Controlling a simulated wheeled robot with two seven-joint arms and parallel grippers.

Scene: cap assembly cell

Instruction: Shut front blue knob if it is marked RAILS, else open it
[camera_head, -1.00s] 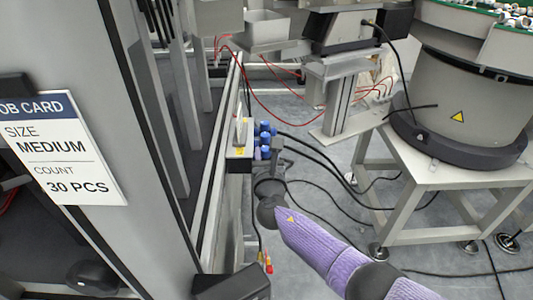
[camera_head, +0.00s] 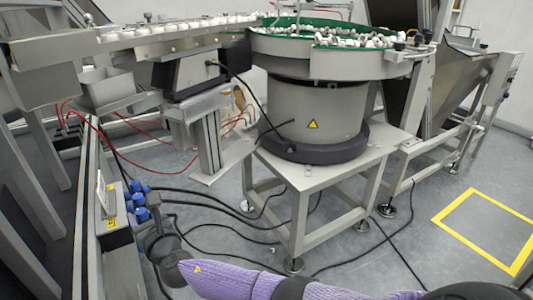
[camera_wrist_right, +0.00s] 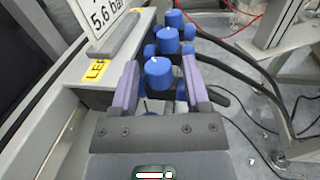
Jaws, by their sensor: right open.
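Several blue knobs stand in a row on a grey block. The front blue knob (camera_wrist_right: 158,73) is nearest in the right wrist view and also shows in the head view (camera_head: 141,214). My right gripper (camera_wrist_right: 160,84) is open, its two fingers on either side of the front knob, with no clear contact visible. In the head view my right gripper (camera_head: 150,229) reaches the knobs from below right. A yellow label (camera_wrist_right: 96,69) beside the front knob shows "LEF", its end hidden by a finger; I read no RAILS there. My left gripper is out of view.
Middle (camera_wrist_right: 167,39) and far (camera_wrist_right: 174,18) blue knobs stand close behind the front one. A sign (camera_wrist_right: 102,14) reading "5.6 bar" stands on the block. Black hoses (camera_head: 215,208) run right across the floor. A bowl feeder (camera_head: 315,115) stands on a table beyond.

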